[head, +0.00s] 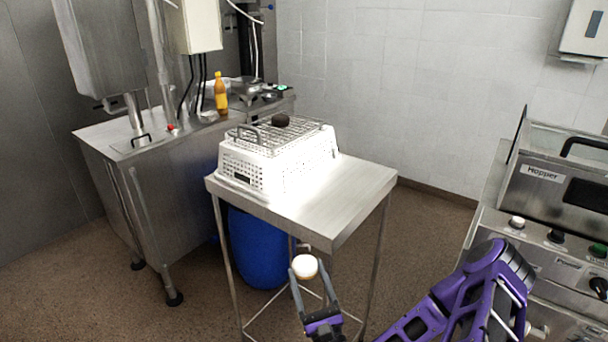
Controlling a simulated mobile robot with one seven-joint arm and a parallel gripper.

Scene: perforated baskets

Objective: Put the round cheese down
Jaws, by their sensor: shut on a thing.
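The round cheese (305,266) is a small pale disc with a tan side. It sits between the fingertips of my gripper (306,272), in the lower middle of the head view. My gripper is shut on it and holds it up in front of the near edge of the steel table (345,191). The cheese appears clear of the table top. The underside of the cheese and what lies directly below it are hidden.
An upturned-looking white perforated basket (312,158) with a wire rack (290,137) and a dark round item (280,120) stands on the table's back left. The table's front right is bare.

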